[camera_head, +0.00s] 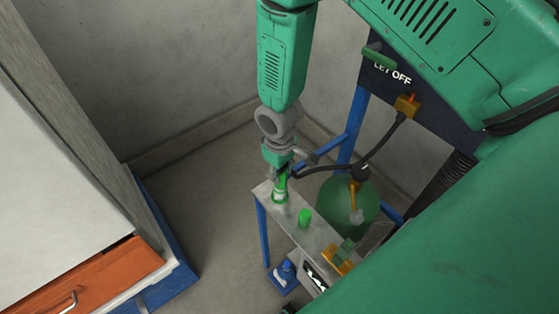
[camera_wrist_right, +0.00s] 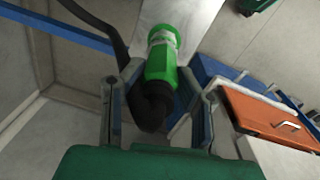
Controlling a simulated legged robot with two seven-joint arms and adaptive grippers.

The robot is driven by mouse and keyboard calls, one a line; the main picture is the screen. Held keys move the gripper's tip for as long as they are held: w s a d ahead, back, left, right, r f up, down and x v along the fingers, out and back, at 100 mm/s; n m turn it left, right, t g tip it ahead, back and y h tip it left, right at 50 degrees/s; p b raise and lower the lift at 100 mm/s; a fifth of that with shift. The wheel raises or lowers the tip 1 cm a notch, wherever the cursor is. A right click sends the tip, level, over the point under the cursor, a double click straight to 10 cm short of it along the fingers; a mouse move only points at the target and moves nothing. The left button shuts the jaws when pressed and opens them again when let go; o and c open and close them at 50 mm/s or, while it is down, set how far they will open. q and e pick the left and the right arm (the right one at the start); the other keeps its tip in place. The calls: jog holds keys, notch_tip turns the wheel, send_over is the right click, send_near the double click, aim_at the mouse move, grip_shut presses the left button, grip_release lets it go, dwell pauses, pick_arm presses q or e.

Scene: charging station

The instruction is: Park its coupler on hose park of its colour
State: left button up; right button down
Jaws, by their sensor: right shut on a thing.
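My right gripper (camera_head: 279,172) is shut on a green coupler (camera_head: 281,186) at the left end of a grey metal shelf (camera_head: 262,188). In the right wrist view the coupler (camera_wrist_right: 160,65) lies between my fingers, with a black hose (camera_wrist_right: 150,105) bending off its near end. A pale band and a green ring (camera_wrist_right: 163,36) show at its far end, against the shelf. I cannot tell whether the coupler is seated there or just above. A green upright peg (camera_head: 304,217) stands bare farther along the shelf. My left gripper is not in view.
A green tank (camera_head: 345,205) stands behind the shelf. A yellow fitting (camera_head: 341,262) and a blue one (camera_head: 287,268) are near. An orange drawer (camera_head: 95,280) is left.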

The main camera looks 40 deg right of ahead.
jog(key=c, duration=1.1)
grip_release()
jog(key=shift+d, duration=0.2)
jog(key=r, duration=1.1)
jog(key=shift+s+a+r, duration=0.1)
jog(key=shift+a+r, duration=0.15)
jog(key=shift+r, duration=0.15)
jog(key=shift+f, duration=0.1)
